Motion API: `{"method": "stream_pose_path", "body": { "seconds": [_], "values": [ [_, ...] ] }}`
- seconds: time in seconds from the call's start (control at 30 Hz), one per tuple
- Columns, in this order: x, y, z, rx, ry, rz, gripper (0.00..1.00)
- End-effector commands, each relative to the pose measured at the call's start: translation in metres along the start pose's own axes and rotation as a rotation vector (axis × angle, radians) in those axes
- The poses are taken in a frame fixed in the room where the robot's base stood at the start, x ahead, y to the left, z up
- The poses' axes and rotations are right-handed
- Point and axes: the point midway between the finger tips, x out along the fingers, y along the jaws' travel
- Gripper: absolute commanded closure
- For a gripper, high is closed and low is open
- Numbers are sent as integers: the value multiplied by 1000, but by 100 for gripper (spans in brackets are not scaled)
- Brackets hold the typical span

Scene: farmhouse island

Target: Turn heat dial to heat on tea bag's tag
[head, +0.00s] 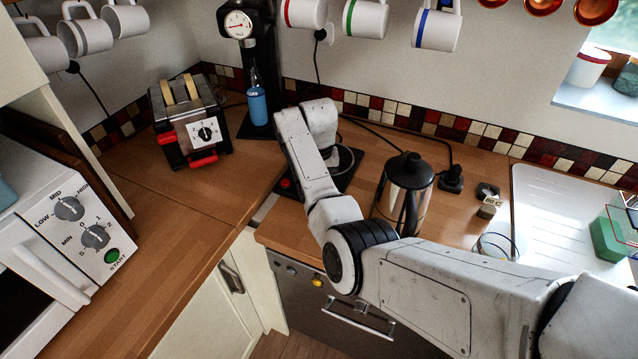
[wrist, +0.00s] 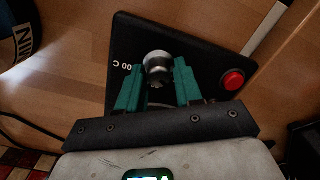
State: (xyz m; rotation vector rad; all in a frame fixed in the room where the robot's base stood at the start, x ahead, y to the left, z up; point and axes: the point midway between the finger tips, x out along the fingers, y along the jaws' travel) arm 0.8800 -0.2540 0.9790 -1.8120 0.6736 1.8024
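The heat dial, a silver knob (wrist: 157,66), stands on a black base plate (wrist: 205,50) with white "00 C" lettering beside it, partly cut off by a finger. In the wrist view my gripper (wrist: 157,78) has its two green fingers on either side of the knob. I cannot tell whether they press on it. In the head view the base (head: 352,162) is partly behind my arm, which hides the knob and fingers. The tea bag's tag (head: 489,207) is a small beige label reading "80 C", lying right of the kettle.
A red button (wrist: 233,79) is on the base, right of the dial. A steel kettle with black lid (head: 408,185) stands close right of my arm. A toaster (head: 190,120) and a bottle-like blue item (head: 257,105) stand left. Counter left of the base is clear.

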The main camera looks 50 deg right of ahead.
Motion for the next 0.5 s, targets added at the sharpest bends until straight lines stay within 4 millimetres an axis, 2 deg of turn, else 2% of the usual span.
{"method": "stream_pose_path", "body": {
  "seconds": [0.03,0.17,0.5],
  "values": [
    [0,0,0,0,-1,0,60],
    [1,0,1,1,-3,1,48],
    [-3,0,1,1,-4,1,47]
  ]
}}
